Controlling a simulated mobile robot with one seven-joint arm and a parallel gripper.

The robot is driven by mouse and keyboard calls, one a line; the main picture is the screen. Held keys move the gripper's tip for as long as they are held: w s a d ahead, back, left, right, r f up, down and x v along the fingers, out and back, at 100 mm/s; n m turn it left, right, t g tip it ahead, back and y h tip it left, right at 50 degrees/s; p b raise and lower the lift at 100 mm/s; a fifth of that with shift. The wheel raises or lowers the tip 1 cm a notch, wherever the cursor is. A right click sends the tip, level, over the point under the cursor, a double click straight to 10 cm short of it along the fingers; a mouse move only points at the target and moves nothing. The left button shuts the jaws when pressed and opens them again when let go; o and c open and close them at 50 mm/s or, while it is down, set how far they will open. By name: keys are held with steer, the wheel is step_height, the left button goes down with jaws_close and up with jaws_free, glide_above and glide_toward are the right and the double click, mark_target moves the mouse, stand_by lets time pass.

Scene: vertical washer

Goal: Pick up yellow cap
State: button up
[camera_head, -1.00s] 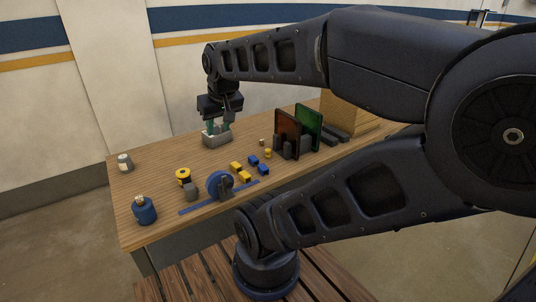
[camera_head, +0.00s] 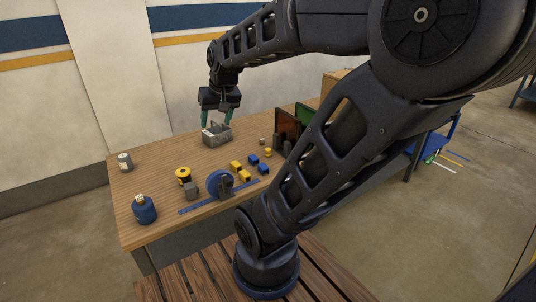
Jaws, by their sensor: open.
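My gripper (camera_head: 216,121) is open, with its green fingers spread and pointing down at the back of the table. It is just above or at the small grey open box (camera_head: 218,139); I cannot tell if the fingers touch it. Nothing shows between the fingers. A small yellow piece (camera_head: 268,153), possibly the yellow cap, stands on the table to the right of the box. A round yellow-and-black item (camera_head: 183,174) stands at the left. Two yellow blocks (camera_head: 236,165) lie in the middle. The view is too small to tell which is the cap.
A blue disc on a stand (camera_head: 219,184), blue blocks (camera_head: 263,169) and a blue jar (camera_head: 144,210) stand on the wooden table (camera_head: 150,177). A grey-white jar (camera_head: 125,162) is at the far left. Upright red-brown and green panels (camera_head: 303,114) are partly behind my arm.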

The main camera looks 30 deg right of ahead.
steer(key=w+d+f+m, duration=0.2)
steer(key=w+d+f, duration=0.1)
steer(key=w, duration=0.3)
steer(key=w+d+f+m, duration=0.2)
steer(key=w+d+f, duration=0.1)
steer(key=w, duration=0.2)
steer(key=m+g+h, duration=0.2)
steer(key=m+h, duration=0.3)
steer(key=m, duration=0.3)
glide_toward(268, 149)
steer(key=shift+x, duration=5.35)
steer(key=shift+w, duration=0.15)
steer(key=shift+c, duration=0.2)
steer(key=c, duration=1)
